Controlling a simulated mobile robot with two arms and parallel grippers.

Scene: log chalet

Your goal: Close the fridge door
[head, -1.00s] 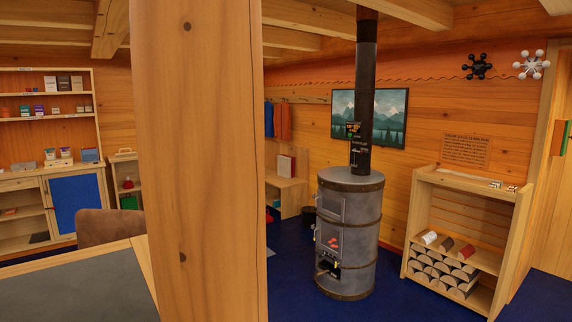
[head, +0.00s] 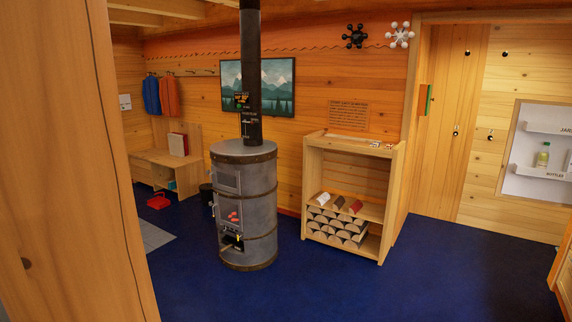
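At the right edge of the head view is a white panel with a wooden border, which looks like the inner side of the open fridge door (head: 530,188). It has white shelves with lettering; the lower one reads as bottles, and the upper label is cut off. A bottle with greenish-yellow contents (head: 543,156) stands on the lower shelf. The fridge body is not clearly seen, and the door's right part is cut off by the frame. Neither of my grippers is in view.
A wooden post (head: 75,160) fills the left side. A metal stove (head: 245,205) stands in the middle, with a firewood shelf (head: 314,160) to its right. A wooden cabinet edge (head: 563,270) shows at lower right. The blue floor (head: 410,275) between is clear.

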